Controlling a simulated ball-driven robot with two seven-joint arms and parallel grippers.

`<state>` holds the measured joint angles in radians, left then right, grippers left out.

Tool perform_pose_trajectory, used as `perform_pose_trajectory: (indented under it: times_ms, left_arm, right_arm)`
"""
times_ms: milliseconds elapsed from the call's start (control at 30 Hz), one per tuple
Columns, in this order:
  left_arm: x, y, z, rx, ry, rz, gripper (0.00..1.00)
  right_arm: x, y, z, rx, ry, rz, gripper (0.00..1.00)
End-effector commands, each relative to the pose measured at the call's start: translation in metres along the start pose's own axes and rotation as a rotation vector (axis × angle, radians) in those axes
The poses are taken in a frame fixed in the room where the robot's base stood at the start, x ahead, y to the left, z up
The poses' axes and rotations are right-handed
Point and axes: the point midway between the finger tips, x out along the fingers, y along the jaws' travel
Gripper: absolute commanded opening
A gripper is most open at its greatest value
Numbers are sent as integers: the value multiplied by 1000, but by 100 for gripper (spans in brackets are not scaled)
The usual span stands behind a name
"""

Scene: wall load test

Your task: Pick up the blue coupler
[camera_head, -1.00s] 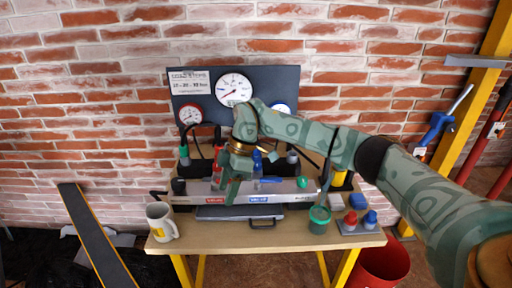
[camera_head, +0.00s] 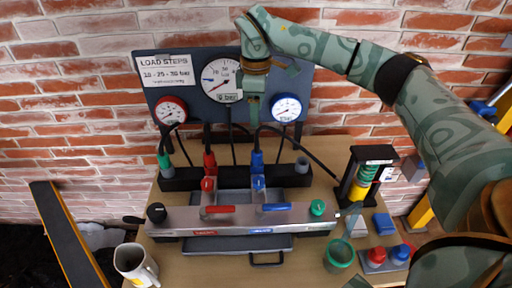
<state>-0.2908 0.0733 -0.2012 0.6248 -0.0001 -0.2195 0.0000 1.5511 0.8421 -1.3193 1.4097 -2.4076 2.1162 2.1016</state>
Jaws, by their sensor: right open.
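A blue coupler (camera_head: 257,163) stands upright in the dark rack at the back of the bench, right of a red coupler (camera_head: 209,164). Below it on the grey manifold (camera_head: 180,220) is a blue valve part (camera_head: 258,184) with a blue handle (camera_head: 275,207). My right gripper (camera_head: 252,112) is in front of the gauge panel, fingers pointing down, open, above the blue coupler and apart from it in the picture. The gap between its fingers is hard to see. My left gripper is not in view.
The gauge panel (camera_head: 160,93) stands behind the rack. A black-framed stand (camera_head: 345,185) with a green and yellow part, a green cup (camera_head: 338,257), and a tray (camera_head: 380,267) with red and blue caps are at right. A mug (camera_head: 133,264) is at front left.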

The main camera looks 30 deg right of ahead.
Motion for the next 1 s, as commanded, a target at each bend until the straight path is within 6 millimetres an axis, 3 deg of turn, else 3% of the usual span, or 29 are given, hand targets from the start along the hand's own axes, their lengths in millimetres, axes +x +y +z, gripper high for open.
perform_pose_trajectory:
  times_ms: [233,400,733,1000]
  left_arm:
    - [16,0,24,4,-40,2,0]
    - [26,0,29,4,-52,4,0]
    - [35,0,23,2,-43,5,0]
    - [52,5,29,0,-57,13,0]
  right_arm:
    - [58,0,0,0,-5,-5,55]
    - [94,0,0,-1,-4,-4,55]
    - [121,1,1,-1,-2,-2,55]
    - [163,3,2,-2,-2,-3,55]
